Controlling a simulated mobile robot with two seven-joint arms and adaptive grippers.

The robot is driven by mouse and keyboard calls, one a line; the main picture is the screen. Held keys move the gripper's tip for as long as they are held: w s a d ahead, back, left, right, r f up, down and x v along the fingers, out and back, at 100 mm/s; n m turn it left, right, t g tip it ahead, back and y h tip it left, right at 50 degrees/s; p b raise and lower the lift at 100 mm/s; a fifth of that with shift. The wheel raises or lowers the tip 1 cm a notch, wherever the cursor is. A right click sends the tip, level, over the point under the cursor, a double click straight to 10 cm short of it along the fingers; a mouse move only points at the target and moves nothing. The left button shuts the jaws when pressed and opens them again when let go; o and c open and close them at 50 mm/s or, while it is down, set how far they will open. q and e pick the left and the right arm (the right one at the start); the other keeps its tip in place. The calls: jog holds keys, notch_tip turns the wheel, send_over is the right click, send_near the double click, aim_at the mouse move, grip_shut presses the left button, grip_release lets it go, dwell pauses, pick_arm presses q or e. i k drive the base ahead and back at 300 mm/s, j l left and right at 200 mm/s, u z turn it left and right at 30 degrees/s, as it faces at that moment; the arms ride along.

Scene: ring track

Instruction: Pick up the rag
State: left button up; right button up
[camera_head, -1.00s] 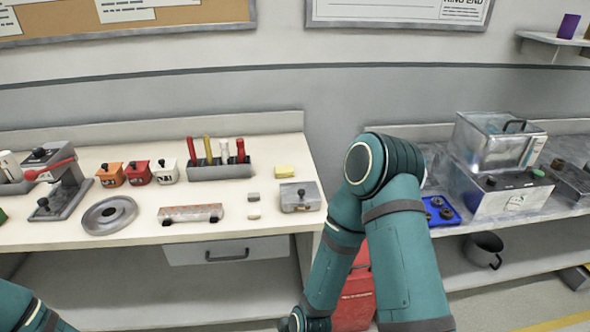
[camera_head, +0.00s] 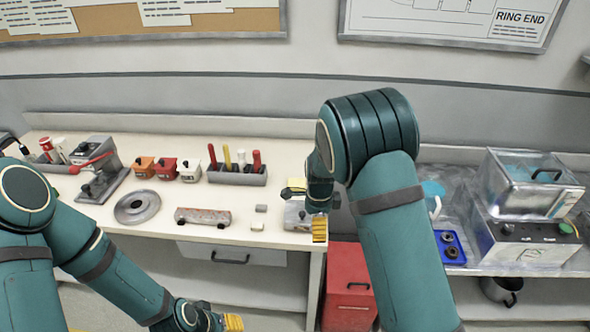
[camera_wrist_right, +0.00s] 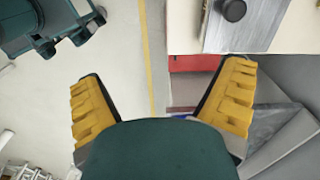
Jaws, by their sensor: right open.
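I cannot make out a rag for certain. A light blue and white item (camera_head: 433,197) sits on the grey bench at right, partly behind my right arm; it is too small to identify. My right gripper (camera_head: 320,228) is in front of the white bench's right end, by a small grey box (camera_head: 297,214). In the right wrist view the right gripper (camera_wrist_right: 163,80) is open with nothing between its yellow fingers. My left gripper (camera_head: 233,322) is low at the bottom edge, mostly cut off.
A red cabinet (camera_head: 347,285) stands between the benches. A metal oven-like box (camera_head: 525,185) and blue tray (camera_head: 450,248) are at right.

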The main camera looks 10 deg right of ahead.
aim_at(296, 182)
jog(key=i, duration=0.85)
